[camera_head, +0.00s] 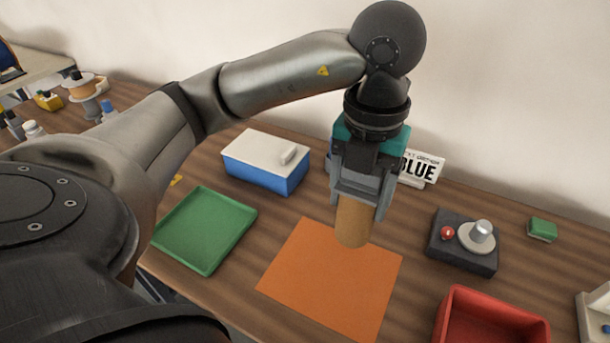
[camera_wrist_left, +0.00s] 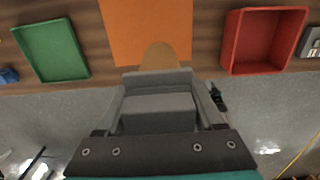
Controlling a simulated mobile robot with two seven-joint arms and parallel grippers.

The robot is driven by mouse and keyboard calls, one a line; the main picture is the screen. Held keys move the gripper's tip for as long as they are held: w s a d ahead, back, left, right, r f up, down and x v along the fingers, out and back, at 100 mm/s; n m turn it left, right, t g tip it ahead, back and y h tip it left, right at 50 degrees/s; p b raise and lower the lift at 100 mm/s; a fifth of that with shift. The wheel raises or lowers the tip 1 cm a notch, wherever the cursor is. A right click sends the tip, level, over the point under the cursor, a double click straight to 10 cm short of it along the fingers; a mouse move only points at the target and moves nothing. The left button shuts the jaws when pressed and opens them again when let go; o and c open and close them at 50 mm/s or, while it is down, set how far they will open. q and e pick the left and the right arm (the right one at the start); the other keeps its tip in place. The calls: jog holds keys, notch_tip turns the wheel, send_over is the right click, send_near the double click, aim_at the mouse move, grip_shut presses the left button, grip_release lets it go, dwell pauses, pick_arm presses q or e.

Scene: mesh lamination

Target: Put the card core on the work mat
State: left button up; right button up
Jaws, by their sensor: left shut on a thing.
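My left gripper (camera_head: 357,197) is shut on the card core (camera_head: 353,222), a tan-brown cylinder that hangs roughly upright from the fingers. In the head view it is over the far right part of the orange work mat (camera_head: 325,285), seemingly above its surface. The left wrist view shows the core's rounded end (camera_wrist_left: 159,56) past the fingers, over the orange mat (camera_wrist_left: 150,25). The gripper hides the core's upper part. My right gripper is not in view.
A green tray (camera_head: 205,229) lies left of the mat, and a blue box with a white lid (camera_head: 266,161) stands behind it. A red bin (camera_head: 490,318) and a dark device with a red button (camera_head: 463,243) stand to the right. A sign reading BLUE (camera_head: 421,166) is behind.

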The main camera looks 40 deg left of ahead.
pick_arm(q)
jog(key=shift+s+f+b, duration=0.1)
jog(key=shift+f+b, duration=2.15)
jog(key=shift+f, duration=7.8)
jog(key=shift+f, duration=0.15)
jog(key=o, duration=1.4)
